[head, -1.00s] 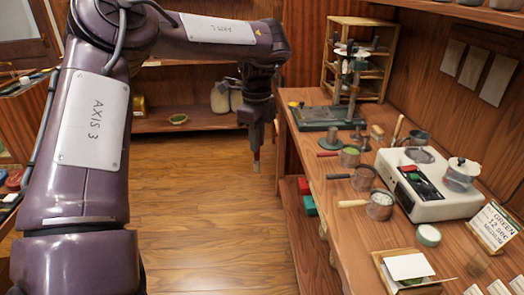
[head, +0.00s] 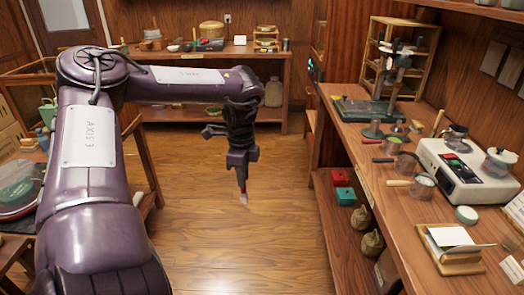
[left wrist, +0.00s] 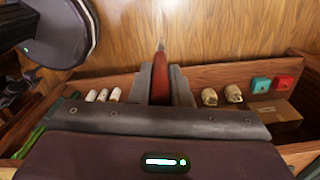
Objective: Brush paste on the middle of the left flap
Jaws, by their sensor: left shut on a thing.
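My left gripper (head: 241,178) hangs over open floor, left of the workbench, and points down. It is shut on a brush (head: 244,198) whose pale tip points down. In the left wrist view the brush's red handle (left wrist: 161,82) is between the two grey fingers. White paper (head: 450,236) lies on a small wooden tray (head: 458,268) at the bench's front right. A sheet edge sticks out to its right; I cannot clearly tell the flaps apart. A small round pot with a pale top (head: 466,215) stands behind the tray. My right gripper is not in view.
The workbench (head: 400,200) runs along the right, with a white machine (head: 468,172), pans and a green-based press (head: 372,110). Its lower shelf holds a red box (head: 343,178), a green box (head: 345,196) and sacks (head: 362,220). A cluttered stand is at the left. The floor between is clear.

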